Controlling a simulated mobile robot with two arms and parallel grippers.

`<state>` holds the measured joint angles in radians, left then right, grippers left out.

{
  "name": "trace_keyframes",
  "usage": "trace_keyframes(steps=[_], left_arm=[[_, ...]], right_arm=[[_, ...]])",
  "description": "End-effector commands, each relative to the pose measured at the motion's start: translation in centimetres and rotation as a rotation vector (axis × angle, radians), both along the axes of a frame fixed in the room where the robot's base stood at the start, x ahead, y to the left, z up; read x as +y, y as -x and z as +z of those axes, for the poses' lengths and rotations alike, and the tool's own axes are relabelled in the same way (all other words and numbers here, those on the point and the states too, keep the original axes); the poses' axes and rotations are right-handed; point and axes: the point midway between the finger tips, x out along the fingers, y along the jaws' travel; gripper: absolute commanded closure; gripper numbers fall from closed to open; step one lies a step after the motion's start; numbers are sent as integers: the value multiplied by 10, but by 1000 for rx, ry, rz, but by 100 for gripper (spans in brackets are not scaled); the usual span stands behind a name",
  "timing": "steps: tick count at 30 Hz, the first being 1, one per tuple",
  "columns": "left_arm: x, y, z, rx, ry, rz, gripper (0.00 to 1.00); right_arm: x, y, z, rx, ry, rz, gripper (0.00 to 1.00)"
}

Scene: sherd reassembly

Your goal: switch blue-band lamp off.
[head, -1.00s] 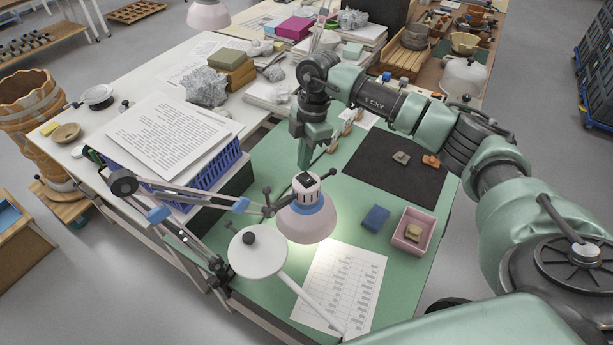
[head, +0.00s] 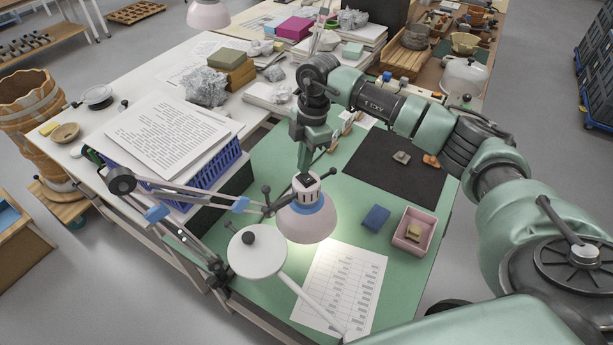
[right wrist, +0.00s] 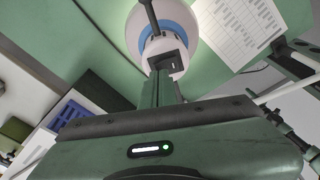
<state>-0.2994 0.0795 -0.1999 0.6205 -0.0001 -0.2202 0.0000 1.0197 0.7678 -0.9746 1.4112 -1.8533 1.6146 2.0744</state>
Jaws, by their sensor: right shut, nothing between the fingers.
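The blue-band lamp (head: 306,222) hangs over the green mat on a jointed arm. It has a pale pink shade, a blue band and a dark switch area on top. Bright light falls on the paper below, so it looks lit. My right gripper (head: 304,167) is shut and empty, pointing down just above the lamp's top. In the right wrist view the lamp (right wrist: 146,45) shows beyond the closed fingers (right wrist: 161,80), its dark switch (right wrist: 167,63) close to their tips. I cannot tell whether they touch. My left gripper is not in view.
A white disc-headed lamp (head: 257,255) stands close in front. A printed sheet (head: 340,288), blue block (head: 376,218) and pink box (head: 413,230) lie to the right. A blue crate (head: 215,175) with papers stands left. The lamp's arm (head: 195,193) crosses from the left.

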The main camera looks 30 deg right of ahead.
Motion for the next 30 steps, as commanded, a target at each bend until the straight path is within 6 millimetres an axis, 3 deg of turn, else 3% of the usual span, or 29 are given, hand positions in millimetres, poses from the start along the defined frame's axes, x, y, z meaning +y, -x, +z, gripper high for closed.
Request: trace_keyframes(steps=[30], left_arm=[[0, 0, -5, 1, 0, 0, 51]], right_arm=[[0, 0, -11, 1, 0, 0, 100]])
